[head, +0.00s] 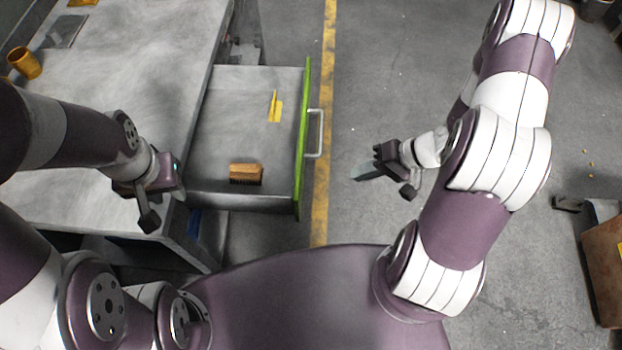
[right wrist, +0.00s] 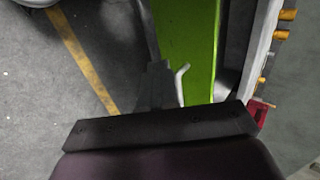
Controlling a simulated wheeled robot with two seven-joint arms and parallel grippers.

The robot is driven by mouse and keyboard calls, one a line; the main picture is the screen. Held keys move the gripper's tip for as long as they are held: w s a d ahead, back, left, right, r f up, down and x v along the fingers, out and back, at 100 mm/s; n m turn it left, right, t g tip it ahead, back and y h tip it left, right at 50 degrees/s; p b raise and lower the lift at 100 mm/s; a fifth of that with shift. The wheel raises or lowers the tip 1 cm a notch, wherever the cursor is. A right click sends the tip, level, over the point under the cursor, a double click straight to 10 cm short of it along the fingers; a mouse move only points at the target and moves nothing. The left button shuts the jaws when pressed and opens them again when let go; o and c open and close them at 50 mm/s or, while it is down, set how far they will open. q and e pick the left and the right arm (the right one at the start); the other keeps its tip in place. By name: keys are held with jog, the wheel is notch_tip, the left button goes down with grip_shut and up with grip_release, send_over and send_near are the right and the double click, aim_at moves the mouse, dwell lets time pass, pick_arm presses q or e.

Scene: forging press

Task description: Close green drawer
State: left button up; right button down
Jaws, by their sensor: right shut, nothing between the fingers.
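The green drawer (head: 303,150) is pulled out from the grey workbench in the head view. Its green front faces right and carries a metal handle (head: 315,133). My right gripper (head: 364,173) is shut and empty, to the right of the drawer front over the floor, apart from the handle in the head view. In the right wrist view its dark fingers (right wrist: 157,85) show beside the green front (right wrist: 188,45), with part of the handle (right wrist: 181,82) close by. My left gripper (head: 150,205) is at the bench's front edge, left of the drawer; its finger gap is unclear.
A wooden brush (head: 246,173) and a yellow item (head: 275,107) lie inside the drawer. The grey bench (head: 130,60) holds an orange cup (head: 25,63). A brown object (head: 604,265) stands at far right.

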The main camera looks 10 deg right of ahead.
jog(key=a+r+b+x, duration=0.1)
jog(key=r+b+x, duration=0.1)
jog(key=x, duration=1)
jog(key=shift+w+a+b, duration=0.3)
jog(key=shift+a+b, duration=0.05)
jog(key=shift+b, duration=0.45)
jog(key=w+a+p, duration=0.1)
jog(key=a, duration=0.3)
jog(key=w+a+p, duration=0.1)
jog(key=a, duration=0.3)
jog(key=w+a+p, duration=0.1)
jog(key=a+p, duration=0.1)
jog(key=a, duration=0.2)
jog(key=shift+w+a+r, duration=0.2)
jog(key=shift+a, duration=0.15)
jog(key=w+a, duration=0.1)
jog(key=a, duration=0.3)
jog(key=w+a+p, duration=0.1)
jog(key=a, duration=0.3)
jog(key=w+a, duration=0.2)
jog(key=a, duration=0.3)
jog(key=shift+f, duration=0.2)
jog(key=shift+a+r, duration=0.1)
jog(key=shift+a, duration=0.05)
jog(key=shift+r, duration=0.1)
